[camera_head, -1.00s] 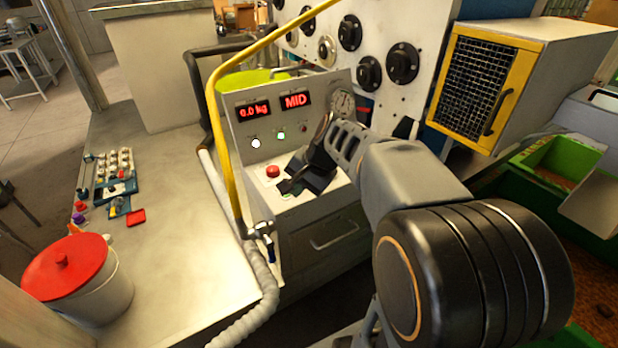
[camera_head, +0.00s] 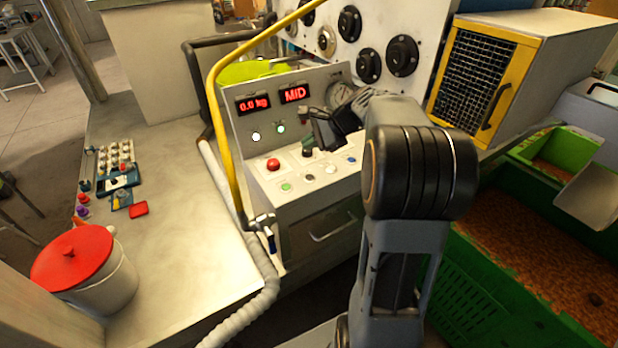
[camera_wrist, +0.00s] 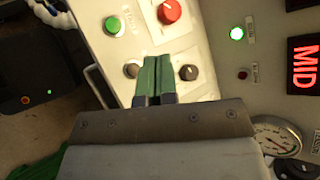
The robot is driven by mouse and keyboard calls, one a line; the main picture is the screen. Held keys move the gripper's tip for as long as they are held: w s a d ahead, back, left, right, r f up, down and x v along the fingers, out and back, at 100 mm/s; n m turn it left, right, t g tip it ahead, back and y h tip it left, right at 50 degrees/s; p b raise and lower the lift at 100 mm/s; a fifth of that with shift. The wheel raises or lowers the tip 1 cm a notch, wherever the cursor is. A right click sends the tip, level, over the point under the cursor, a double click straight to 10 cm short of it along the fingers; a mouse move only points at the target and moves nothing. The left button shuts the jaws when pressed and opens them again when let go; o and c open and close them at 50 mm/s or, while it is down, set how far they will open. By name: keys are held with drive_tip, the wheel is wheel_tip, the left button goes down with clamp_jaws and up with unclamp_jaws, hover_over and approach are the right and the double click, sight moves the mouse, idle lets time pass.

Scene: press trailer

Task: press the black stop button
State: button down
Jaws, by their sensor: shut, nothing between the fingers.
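The sloped control panel carries a black button (camera_head: 308,152) to the right of a red button (camera_head: 273,164). In the wrist view a dark round button (camera_wrist: 188,72), which looks like the black one, is just right of my fingertips, below the red button (camera_wrist: 170,11). My gripper (camera_wrist: 165,62) is shut and empty, its green fingers side by side over the panel between that button and another dark-looking round one (camera_wrist: 131,70). Whether the fingers touch the panel cannot be told. In the head view my gripper (camera_head: 333,142) is above the panel, partly hidden by my arm.
A green button (camera_head: 286,186), pale buttons and a blue button (camera_head: 351,160) sit close by. Displays reading 0.0 kg and MID (camera_head: 295,93) and a round gauge (camera_head: 339,93) are behind. A yellow pipe (camera_head: 212,100) rises at the left.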

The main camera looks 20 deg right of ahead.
sight(310, 178)
drive_tip(key=shift+f+b, duration=3.4)
drive_tip(key=shift+f, duration=0.9)
drive_tip(key=shift+f, duration=0.1)
drive_tip(key=shift+f, duration=0.3)
drive_tip(key=shift+f+b, duration=0.4)
drive_tip(key=shift+b, duration=0.1)
drive_tip(key=shift+r, duration=0.1)
drive_tip(key=shift+r+p, duration=0.7)
drive_tip(key=shift+p, duration=0.05)
drive_tip(key=shift+r, duration=0.1)
wheel_tip(310, 178, up, 5)
drive_tip(key=p, duration=0.4)
